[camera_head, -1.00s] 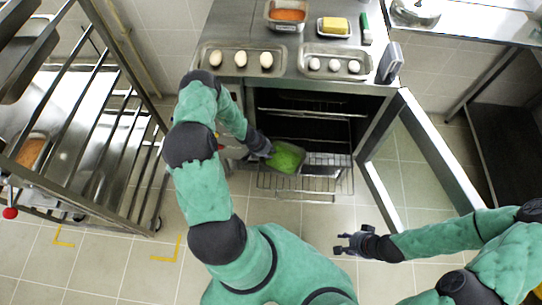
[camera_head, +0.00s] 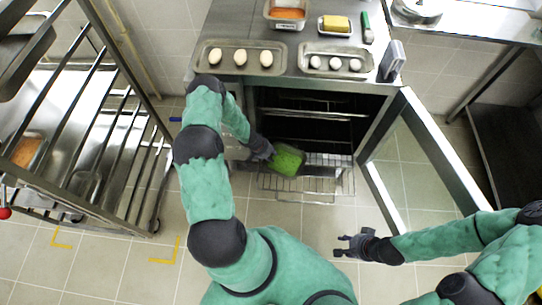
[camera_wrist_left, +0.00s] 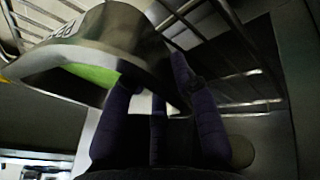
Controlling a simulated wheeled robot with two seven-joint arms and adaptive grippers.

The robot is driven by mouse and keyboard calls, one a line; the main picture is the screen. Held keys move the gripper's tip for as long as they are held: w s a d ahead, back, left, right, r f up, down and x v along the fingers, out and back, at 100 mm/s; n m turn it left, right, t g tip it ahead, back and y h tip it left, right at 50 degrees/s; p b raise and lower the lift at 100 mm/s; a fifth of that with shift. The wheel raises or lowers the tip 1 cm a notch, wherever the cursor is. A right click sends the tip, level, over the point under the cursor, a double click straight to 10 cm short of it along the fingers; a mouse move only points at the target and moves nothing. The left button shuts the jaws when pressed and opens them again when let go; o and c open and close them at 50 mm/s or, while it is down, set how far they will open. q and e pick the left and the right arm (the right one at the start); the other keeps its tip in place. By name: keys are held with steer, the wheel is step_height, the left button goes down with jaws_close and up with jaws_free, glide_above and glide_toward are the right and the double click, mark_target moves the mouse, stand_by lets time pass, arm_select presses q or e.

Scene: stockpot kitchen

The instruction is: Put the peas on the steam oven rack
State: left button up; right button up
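The peas (camera_head: 288,160) are bright green and lie in a metal pan (camera_head: 271,165) in front of the open oven, over the left part of the wire rack (camera_head: 312,187). My left gripper (camera_head: 268,153) is at the pan's left side. In the left wrist view the pan (camera_wrist_left: 118,35) is large and tilted, with a little green showing, and my left fingers (camera_wrist_left: 155,90) close on its wall. Whether the pan touches the rack wires is unclear. My right gripper (camera_head: 352,246) is open and empty, low over the floor, away from the oven.
The oven door (camera_head: 425,165) stands open to the right. On the counter are two egg trays (camera_head: 283,66) (camera_head: 309,48), an orange-filled pan (camera_head: 287,14) and a yellow block (camera_head: 336,24). A rack trolley (camera_head: 120,130) stands at left. The front floor is clear.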

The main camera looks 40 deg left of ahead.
arm_select(q)
steer(key=shift+o, duration=1.1)
steer(key=shift+r, duration=0.1)
steer(key=p+v, duration=0.4)
steer(key=v, duration=0.8)
steer(key=s+d+r+g, duration=0.1)
steer(key=s+d, duration=0.3)
steer(key=d, duration=0.5)
steer(key=s+d+r+g, duration=0.1)
steer(key=s+d, duration=0.4)
steer(key=d, duration=0.5)
steer(key=s+d+r+g+h, duration=0.1)
steer(key=s+d+r, duration=0.2)
steer(key=d, duration=0.7)
steer(key=shift+s+r, duration=0.2)
steer(key=shift+s, duration=0.7)
